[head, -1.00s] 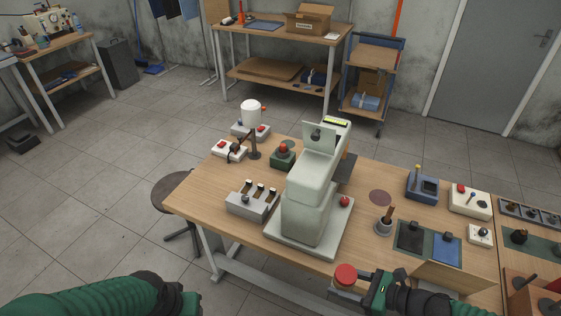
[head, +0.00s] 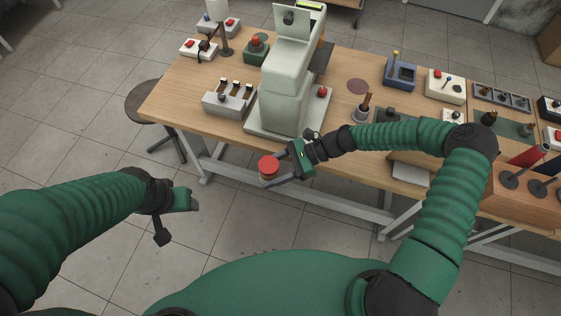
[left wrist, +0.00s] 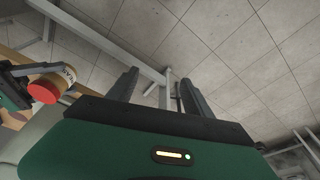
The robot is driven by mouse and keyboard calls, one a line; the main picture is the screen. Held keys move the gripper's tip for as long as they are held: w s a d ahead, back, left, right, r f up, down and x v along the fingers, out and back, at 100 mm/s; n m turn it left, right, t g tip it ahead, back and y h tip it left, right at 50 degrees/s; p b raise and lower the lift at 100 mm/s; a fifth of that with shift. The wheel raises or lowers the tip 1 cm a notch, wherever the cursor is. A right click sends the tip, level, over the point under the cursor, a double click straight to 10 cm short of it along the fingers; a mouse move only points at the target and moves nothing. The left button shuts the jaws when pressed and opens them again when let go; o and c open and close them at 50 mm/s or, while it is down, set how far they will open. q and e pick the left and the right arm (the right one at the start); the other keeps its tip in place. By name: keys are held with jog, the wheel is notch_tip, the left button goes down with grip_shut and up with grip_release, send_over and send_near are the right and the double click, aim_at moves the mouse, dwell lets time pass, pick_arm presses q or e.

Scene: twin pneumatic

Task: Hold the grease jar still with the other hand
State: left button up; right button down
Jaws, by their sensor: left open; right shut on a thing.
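The grease jar (head: 268,165) has a red lid and a tan body with a pale label. It is held off the table, in front of the table's front edge. My right gripper (head: 274,179) is shut on it. The jar (left wrist: 53,84) also shows tilted at the left of the left wrist view, its red lid towards the lower left, with my right gripper (left wrist: 32,70) beside it. My left gripper (head: 170,218) is to the left of the jar and apart from it. In the left wrist view its two fingers (left wrist: 158,85) are spread with nothing between them.
The wooden table (head: 180,100) carries a pale green press (head: 285,90), a grey switch box (head: 229,99) and several small devices. A stool (head: 150,105) stands at its left. The floor space between my two grippers is clear.

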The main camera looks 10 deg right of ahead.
pick_arm(q)
jog(key=shift+o, duration=0.7)
jog(key=w+d+m+g, duration=0.1)
jog(key=w+d+m, duration=0.2)
jog(key=m, duration=0.8)
jog(key=d, duration=0.2)
jog(key=shift+w+d+r, duration=0.15)
jog(key=shift+w+d, duration=0.1)
jog(key=shift+d, duration=0.15)
notch_tip(320, 180, up, 5)
jog(key=m+g, duration=0.2)
jog(key=m, duration=2.7)
send_over(271, 163)
jog(key=shift+s+a, duration=0.1)
jog(key=shift+a, duration=0.15)
jog(key=shift+d+r+m, duration=0.2)
jog(key=shift+d+m, duration=0.05)
jog(key=shift+m, duration=0.05)
jog(key=shift+f, duration=0.2)
notch_tip(271, 163, down, 8)
jog(key=shift+r, duration=0.25)
